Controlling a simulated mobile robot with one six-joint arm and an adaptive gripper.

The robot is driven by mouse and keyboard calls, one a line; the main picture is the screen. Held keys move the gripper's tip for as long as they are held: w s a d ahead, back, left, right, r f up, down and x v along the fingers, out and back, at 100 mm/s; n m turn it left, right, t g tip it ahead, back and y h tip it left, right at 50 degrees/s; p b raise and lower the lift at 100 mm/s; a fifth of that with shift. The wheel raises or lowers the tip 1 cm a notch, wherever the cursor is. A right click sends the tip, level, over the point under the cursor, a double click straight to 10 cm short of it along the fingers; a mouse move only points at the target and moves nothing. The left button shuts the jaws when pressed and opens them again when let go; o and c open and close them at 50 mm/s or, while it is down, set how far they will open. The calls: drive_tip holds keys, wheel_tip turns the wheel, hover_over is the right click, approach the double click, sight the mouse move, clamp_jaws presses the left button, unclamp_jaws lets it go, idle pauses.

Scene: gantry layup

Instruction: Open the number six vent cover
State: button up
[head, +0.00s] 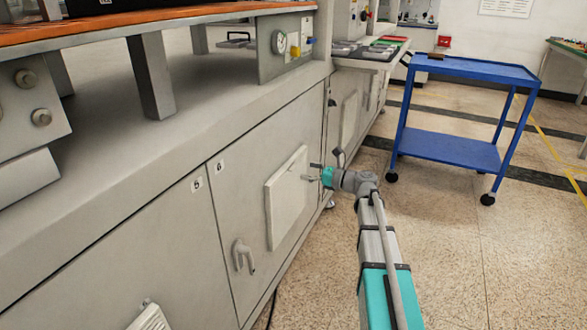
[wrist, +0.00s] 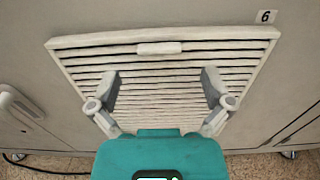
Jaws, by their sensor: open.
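The number six vent cover (head: 285,200) is a pale square panel on the grey cabinet door marked 6. In the wrist view the vent cover (wrist: 160,113) shows horizontal slats and a small raised tab (wrist: 159,48) near its upper edge. It looks closed, lying against the door. My gripper (head: 309,173) is in front of the vent cover's right side in the head view. In the wrist view my gripper (wrist: 160,82) is open, with its two fingers apart over the slats, below the tab. Nothing is between the fingers. I cannot tell whether the fingertips touch the cover.
A door handle (head: 242,256) sits on the same door, left of and below the vent. Another vent (head: 150,318) is on the door marked 5. A blue cart (head: 455,150) stands at the right. The floor between cabinet and cart is clear apart from my arm.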

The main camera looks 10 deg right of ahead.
sight(295, 167)
drive_tip(key=shift+x, duration=2.35)
